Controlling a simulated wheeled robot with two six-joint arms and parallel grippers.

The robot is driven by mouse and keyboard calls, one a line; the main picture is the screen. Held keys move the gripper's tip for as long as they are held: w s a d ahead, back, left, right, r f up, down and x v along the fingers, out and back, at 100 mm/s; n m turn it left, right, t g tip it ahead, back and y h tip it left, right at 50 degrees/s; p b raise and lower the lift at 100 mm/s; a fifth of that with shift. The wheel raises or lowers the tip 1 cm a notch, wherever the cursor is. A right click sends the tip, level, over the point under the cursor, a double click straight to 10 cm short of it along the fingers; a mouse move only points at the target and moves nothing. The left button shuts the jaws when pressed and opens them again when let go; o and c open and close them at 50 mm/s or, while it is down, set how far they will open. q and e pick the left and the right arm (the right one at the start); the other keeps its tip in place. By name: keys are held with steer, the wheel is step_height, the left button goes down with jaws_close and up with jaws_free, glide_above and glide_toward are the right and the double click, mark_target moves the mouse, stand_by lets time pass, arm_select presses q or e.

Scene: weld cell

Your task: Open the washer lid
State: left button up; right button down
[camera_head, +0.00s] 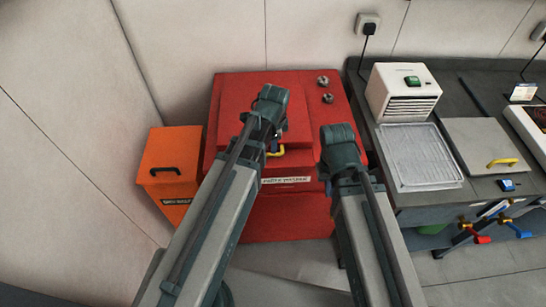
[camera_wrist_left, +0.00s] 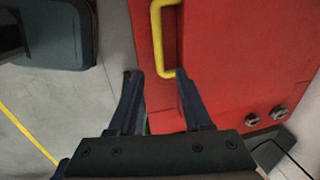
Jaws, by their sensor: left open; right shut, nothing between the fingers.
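The red parts washer (camera_head: 285,222) stands against the wall in the head view. Its red lid (camera_head: 231,112) lies down flat on top. A yellow handle (camera_head: 275,152) is at the lid's front edge, partly behind my left arm. The left wrist view shows the handle (camera_wrist_left: 157,40) with its near end in line with the gap between my left fingertips. My left gripper (camera_wrist_left: 156,76) is open and empty; I cannot tell how far above the handle it is. My right gripper (camera_head: 328,185) is by the washer's right front, shut and empty, mostly hidden by its arm.
An orange bin (camera_head: 168,155) stands left of the washer. Two dark knobs (camera_head: 325,90) rise from the washer top's right side. At right, a dark bench (camera_head: 455,85) carries a white box unit (camera_head: 403,92), a clear tray (camera_head: 418,156) and a grey lidded panel (camera_head: 485,140).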

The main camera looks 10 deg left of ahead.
arm_select(q)
steer(key=f+b, duration=0.2)
steer(key=w+f+b, duration=0.1)
steer(key=f+b, duration=0.3)
steer(key=f, duration=0.1)
steer(key=shift+w+a, duration=0.15)
steer(key=shift+a, duration=0.05)
jaws_close()
stand_by(1.2)
